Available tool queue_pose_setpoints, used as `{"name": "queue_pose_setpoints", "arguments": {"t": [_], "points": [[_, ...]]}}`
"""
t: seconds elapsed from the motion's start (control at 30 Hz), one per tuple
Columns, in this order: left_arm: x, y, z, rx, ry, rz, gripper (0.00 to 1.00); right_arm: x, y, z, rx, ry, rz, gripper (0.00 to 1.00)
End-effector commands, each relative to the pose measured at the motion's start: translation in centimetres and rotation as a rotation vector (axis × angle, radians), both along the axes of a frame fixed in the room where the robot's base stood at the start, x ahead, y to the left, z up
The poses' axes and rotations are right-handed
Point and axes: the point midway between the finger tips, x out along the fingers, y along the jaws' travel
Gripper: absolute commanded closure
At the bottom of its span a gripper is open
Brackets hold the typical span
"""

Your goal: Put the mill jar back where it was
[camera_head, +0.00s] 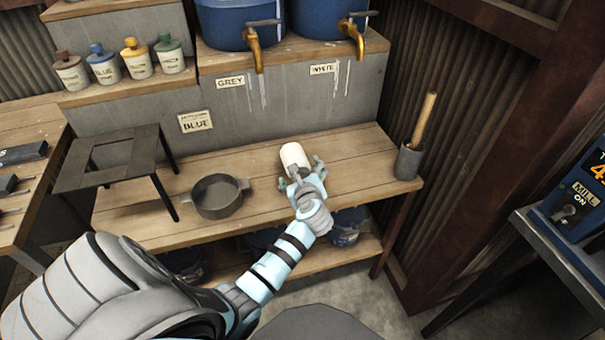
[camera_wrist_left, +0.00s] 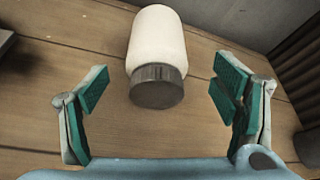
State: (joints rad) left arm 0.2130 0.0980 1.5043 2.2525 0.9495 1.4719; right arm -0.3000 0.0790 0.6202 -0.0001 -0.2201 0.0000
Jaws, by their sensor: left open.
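The mill jar, a white cylinder with a dark grey end, is on the wooden bench (camera_head: 245,205). In the head view its white body (camera_head: 295,155) shows just beyond my left gripper (camera_head: 303,174). In the left wrist view the jar (camera_wrist_left: 157,50) appears to lie on its side, its dark end towards me. My left gripper (camera_wrist_left: 160,98) is open, with its teal-padded fingers spread to either side of the dark end. I see a gap between each finger and the jar. My right gripper is in neither view.
A grey pan (camera_head: 217,197) and a dark metal stand (camera_head: 115,163) are left of the jar. A grey pot with a wooden-handled tool (camera_head: 410,160) stands at the bench's right end. Blue tanks with brass taps (camera_head: 255,48) are above. Bench boards around the jar are mostly clear.

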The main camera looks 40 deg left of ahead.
Motion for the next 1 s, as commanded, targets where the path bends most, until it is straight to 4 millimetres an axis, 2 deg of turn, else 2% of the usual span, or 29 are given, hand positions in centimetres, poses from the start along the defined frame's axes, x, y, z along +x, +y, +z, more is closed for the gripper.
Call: {"name": "queue_pose_setpoints", "arguments": {"t": [0.03, 0.1, 0.23, 0.57, 0.67, 0.77, 0.8, 0.87, 0.9, 0.93, 0.97, 1.0], "points": [[-0.9, -1.0, 0.8, -0.004, 0.0, 0.0, 0.19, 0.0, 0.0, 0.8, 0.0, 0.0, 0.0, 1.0], [-2.2, -2.3, 1.4, -0.004, 0.0, 0.0, 0.19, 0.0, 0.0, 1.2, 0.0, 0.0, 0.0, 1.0], [-3.7, -4.0, 2.2, -0.002, 0.001, 0.001, 0.19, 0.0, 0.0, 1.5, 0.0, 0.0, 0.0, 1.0], [-4.3, -4.5, 2.5, 0.001, 0.001, 0.001, 0.19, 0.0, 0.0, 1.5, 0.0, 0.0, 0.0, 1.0], [-4.3, -4.0, 3.8, 0.107, 0.011, -0.028, 0.19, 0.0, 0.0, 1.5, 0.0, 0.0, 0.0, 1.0], [-4.3, -3.4, 8.5, 0.477, 0.068, -0.119, 0.19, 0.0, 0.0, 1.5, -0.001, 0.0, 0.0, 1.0], [-4.3, -3.9, 11.0, 0.699, 0.117, -0.167, 0.19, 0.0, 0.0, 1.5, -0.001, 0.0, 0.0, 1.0], [-4.5, -5.8, 14.5, 1.091, 0.231, -0.241, 0.19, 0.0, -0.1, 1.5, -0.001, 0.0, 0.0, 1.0], [-4.4, -7.8, 15.5, 1.379, 0.348, -0.297, 0.19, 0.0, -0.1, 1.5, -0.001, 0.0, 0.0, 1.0], [-4.1, -9.6, 14.7, 1.597, 0.463, -0.357, 0.19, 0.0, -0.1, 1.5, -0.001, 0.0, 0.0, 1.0], [-3.7, -11.2, 11.8, 1.802, 0.607, -0.452, 0.19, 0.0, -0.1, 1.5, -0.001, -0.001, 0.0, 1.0], [-3.6, -12.6, 7.1, 1.97, 0.752, -0.58, 0.19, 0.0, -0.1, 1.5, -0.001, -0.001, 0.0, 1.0]]}}
